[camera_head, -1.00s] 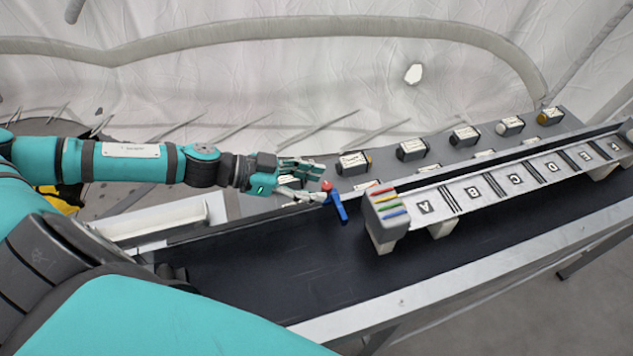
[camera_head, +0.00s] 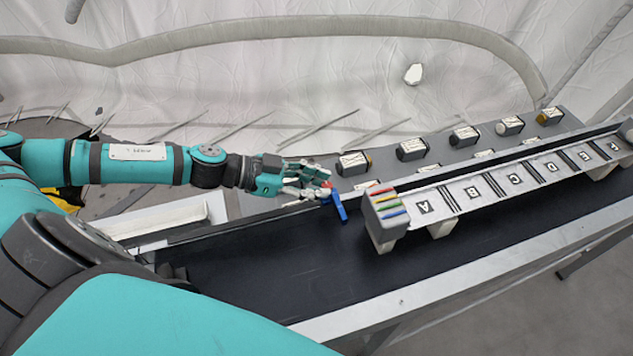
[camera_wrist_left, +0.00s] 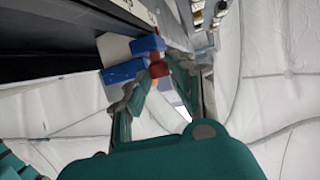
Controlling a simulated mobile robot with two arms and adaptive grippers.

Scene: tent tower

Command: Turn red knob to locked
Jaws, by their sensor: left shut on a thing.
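The red knob (camera_head: 327,184) sits with a blue bar-shaped part (camera_head: 339,207) at the near edge of the grey ledge, left of the lettered rack. My left gripper (camera_head: 322,187) reaches it from the left, and its fingers are closed on the red knob. In the left wrist view the red knob (camera_wrist_left: 159,69) shows between the fingertips, with blue pieces (camera_wrist_left: 147,45) just beyond and beside it. The fingers hide part of the knob, and I cannot read any lock marking. My right gripper is not in view.
A white rack (camera_head: 470,192) with lettered sections stands over the dark conveyor belt (camera_head: 300,260), right of the knob. Its grey end block (camera_head: 384,222) carries coloured strips. Several labelled grey boxes (camera_head: 411,149) line the ledge behind. The belt in front is clear.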

